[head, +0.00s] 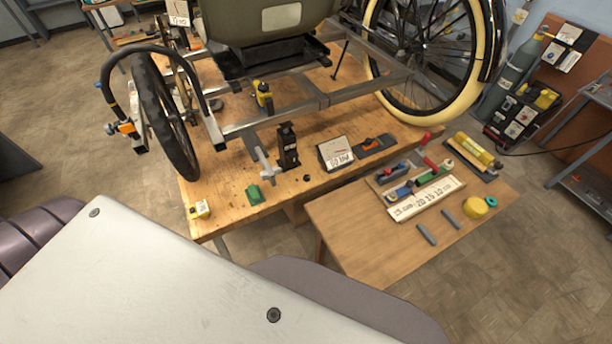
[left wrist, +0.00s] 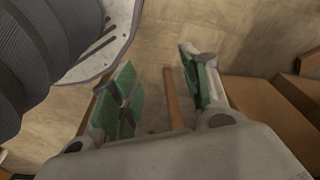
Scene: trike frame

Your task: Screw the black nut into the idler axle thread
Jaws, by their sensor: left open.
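The trike frame (head: 320,101) rests on the wooden workbench (head: 225,178). A small dark round piece (head: 306,178) lies on the bench near its front edge; it may be the black nut, but it is too small to tell. I cannot make out the idler axle thread on the frame. My left gripper (left wrist: 157,62) shows in the left wrist view, open, with green pads on its fingers and nothing held between them. Neither gripper shows in the head view.
A lower side table (head: 350,240) holds a white marked tray (head: 427,199), tools and a yellow disc (head: 475,208).

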